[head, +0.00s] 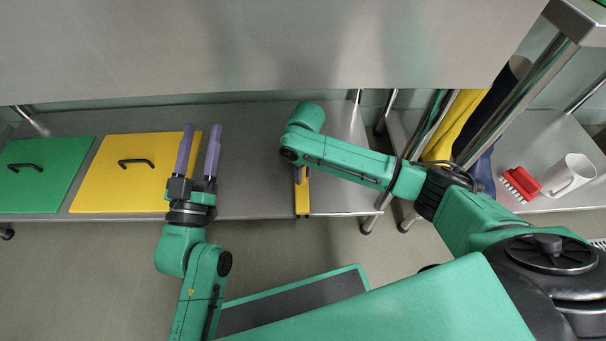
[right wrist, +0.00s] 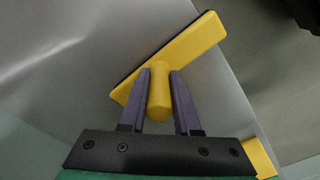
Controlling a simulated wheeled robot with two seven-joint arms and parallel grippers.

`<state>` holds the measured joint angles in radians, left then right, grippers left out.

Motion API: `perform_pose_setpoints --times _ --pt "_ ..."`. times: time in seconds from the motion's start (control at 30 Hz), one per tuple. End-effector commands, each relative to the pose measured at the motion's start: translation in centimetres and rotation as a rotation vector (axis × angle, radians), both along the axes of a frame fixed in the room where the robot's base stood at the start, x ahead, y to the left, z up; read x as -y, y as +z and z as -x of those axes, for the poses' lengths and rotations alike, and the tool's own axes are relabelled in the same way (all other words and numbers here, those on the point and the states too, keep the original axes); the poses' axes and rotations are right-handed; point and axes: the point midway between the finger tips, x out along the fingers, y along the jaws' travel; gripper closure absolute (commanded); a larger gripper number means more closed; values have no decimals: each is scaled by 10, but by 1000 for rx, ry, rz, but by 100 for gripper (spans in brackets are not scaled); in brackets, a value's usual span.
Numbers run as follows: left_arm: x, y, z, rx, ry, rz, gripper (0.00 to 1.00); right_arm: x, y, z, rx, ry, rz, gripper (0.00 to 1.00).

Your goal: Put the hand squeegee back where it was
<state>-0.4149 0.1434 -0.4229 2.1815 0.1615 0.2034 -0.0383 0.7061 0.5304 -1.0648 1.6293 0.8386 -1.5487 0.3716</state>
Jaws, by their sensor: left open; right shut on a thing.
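The yellow hand squeegee (right wrist: 190,52) shows in the right wrist view, with a long flat head and a short round handle. My right gripper (right wrist: 161,75) is shut on that handle, one purple finger on each side. In the head view the squeegee (head: 302,198) is a narrow yellow piece at the front edge of the steel shelf (head: 250,165), partly hidden by my right arm. I cannot tell whether it touches the shelf. My left gripper (head: 202,128) is open and empty, above the shelf by the right edge of the yellow lid.
A yellow lid (head: 120,185) and a green lid (head: 38,185) with black handles lie on the shelf's left part. A steel surface (head: 280,45) overhangs the shelf. Bare shelf lies between my grippers.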

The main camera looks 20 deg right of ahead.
Motion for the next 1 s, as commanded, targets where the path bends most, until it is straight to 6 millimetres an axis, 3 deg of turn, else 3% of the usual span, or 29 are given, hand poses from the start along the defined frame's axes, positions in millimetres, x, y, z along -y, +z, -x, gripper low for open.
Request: perform_pose_setpoints --times 0.27,0.53,0.57,0.63,1.0 --pt "-1 6 -1 15 2 3 40 0 0 0 1 0 -1 100" --pt "0 -2 0 -7 0 0 40 0 -3 0 1 0 -1 100" --pt "0 -3 1 -10 -1 0 40 0 -3 0 1 0 -1 66" --pt "0 -4 1 -12 -1 0 40 0 -3 0 1 0 -1 40" --pt "1 -5 1 -13 -2 0 40 0 -2 0 1 0 -1 40"
